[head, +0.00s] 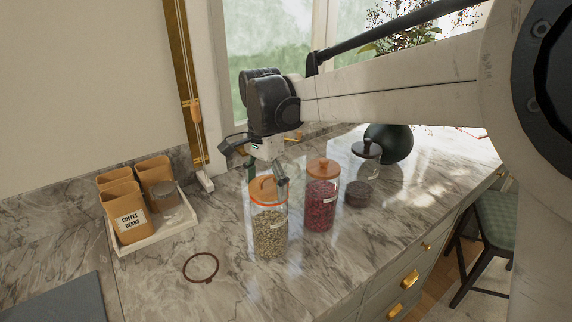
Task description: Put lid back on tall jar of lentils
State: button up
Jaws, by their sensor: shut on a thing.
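The tall glass jar of lentils (270,234) stands upright on the marble counter, in the middle of the head view. Its round orange-brown lid (264,194) is at the jar's mouth. I cannot tell whether it is fully seated or just above the rim. My gripper (266,181) comes down from above and is shut on the lid's handle. The fingers partly hide the handle and the lid's far side.
A lidded jar of red beans (321,205) stands close at the right. Behind it are a low dark jar (357,194), a dark-lidded glass jar (366,171) and a green vase (396,142). A canister tray (159,233) is left; a brown ring (201,281) lies in front.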

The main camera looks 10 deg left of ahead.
dwell(0.4)
jog(key=o, duration=1.4)
jog(key=shift+c, duration=0.2)
jog(key=shift+o, duration=0.6)
jog(key=shift+r+p, duration=1.85)
jog(key=shift+r, duration=1.65)
jog(key=shift+c, duration=0.4)
grip_shut()
jog(key=shift+f+b, duration=1.25)
jog(key=shift+f, duration=0.8)
